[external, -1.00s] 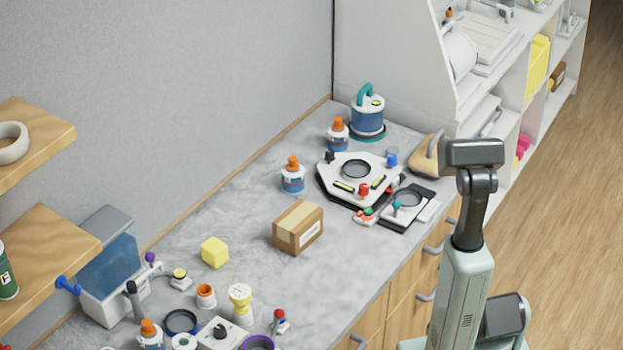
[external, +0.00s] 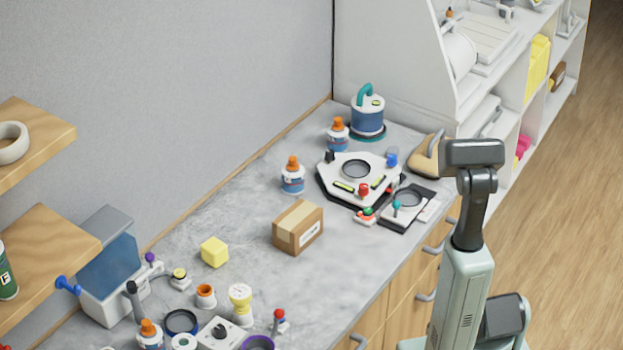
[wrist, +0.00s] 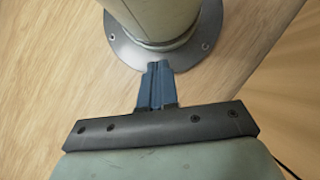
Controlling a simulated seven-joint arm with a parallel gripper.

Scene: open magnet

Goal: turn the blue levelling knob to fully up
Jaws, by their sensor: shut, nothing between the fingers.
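The blue levelling knob (external: 391,160) sits at the right corner of a white three-cornered platform (external: 333,172) with a round dark opening, towards the back of the grey counter. A red knob (external: 363,189) is at its front corner and a black knob (external: 329,156) at its left corner. How far the blue knob is turned cannot be told at this size. My gripper (wrist: 158,68) shows in the wrist view, with its blue fingers together and empty, over a wooden surface beside a round base flange. In the external view the fingers cannot be made out; the knob is not in the wrist view.
A small stage with a teal knob (external: 396,205) lies right of the platform. Two orange-capped bottles (external: 293,177) (external: 338,136) and a blue canister (external: 367,117) stand to its left and behind. A tan wedge (external: 427,158) is at right. A cardboard box (external: 298,228) stands in front.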

